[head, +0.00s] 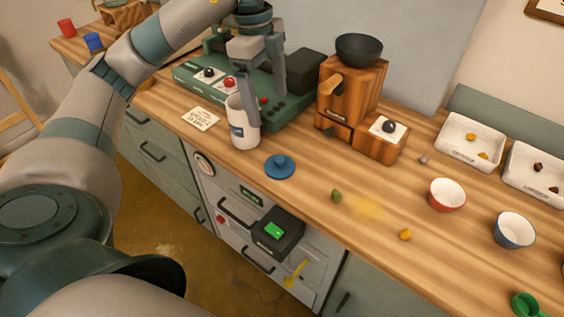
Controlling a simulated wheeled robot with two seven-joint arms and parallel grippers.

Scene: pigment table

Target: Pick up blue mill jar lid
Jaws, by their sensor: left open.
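The blue lid (280,167), a round disc with a knob on top, lies on the wooden counter near its front edge. A white jar (243,132) with a blue label stands upright just behind it to the left. My left gripper (265,108) points down above and behind the lid, with its fingers apart. One finger overlaps the jar in the picture; I cannot tell whether it touches. The lid is apart from the gripper and fully visible. My right gripper is not in view.
A green machine (292,112) with knobs stands behind the jar. A wooden mill (345,98) stands to its right. A red bowl (446,195), a blue bowl (513,230) and white trays (468,143) are at right. The counter right of the lid is mostly clear, with small lumps.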

